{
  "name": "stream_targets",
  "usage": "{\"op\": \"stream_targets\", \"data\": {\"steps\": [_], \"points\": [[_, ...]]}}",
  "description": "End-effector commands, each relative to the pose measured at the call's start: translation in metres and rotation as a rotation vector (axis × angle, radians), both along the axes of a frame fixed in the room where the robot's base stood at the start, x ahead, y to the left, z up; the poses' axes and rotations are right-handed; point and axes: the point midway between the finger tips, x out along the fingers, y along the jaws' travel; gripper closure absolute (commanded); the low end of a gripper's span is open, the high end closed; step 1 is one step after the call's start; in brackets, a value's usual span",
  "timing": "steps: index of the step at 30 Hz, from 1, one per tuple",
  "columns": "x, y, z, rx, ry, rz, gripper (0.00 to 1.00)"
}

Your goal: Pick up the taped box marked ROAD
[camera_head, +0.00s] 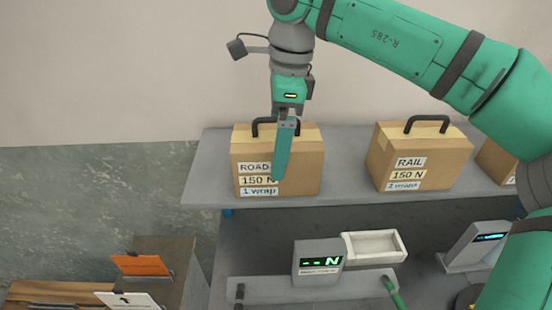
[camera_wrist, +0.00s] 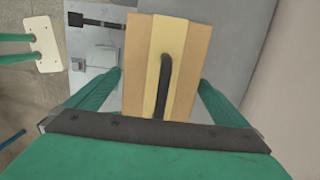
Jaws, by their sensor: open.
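The ROAD box (camera_head: 305,165) is a brown carton with a tape strip over its top and a dark handle. Its labels read ROAD, 150 N and 1 wrap. It stands upright at the left end of the grey shelf (camera_head: 345,190). My gripper (camera_head: 281,178) points down at this box, and a green finger covers part of its front. In the wrist view the box (camera_wrist: 140,60) with its black handle (camera_wrist: 164,85) lies between the two green fingers (camera_wrist: 160,88), which are apart. Contact with the box cannot be told.
A RAIL box (camera_head: 440,158), labelled 150 N and 2 wraps, stands to the right, with another box (camera_head: 497,160) partly hidden by my arm. Below are a display unit (camera_head: 318,258) reading N, a white tray (camera_head: 375,235) and a second display (camera_head: 475,245). An orange card (camera_head: 141,264) stands lower left.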

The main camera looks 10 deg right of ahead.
Motion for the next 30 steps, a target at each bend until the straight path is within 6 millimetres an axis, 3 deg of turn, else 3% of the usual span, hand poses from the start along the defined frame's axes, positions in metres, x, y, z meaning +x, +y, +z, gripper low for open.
{"op": "stream_targets", "data": {"steps": [3, 11, 21, 30], "points": [[0.0001, 0.0014, -0.0088, 0.001, 0.000, 0.000, 0.00], [0.0002, 0.0016, -0.0101, 0.001, 0.000, 0.000, 0.02], [0.0002, 0.0017, -0.0098, 0.001, 0.000, 0.000, 0.84], [0.0006, 0.0021, -0.0065, 0.001, -0.003, 0.001, 0.85]]}}
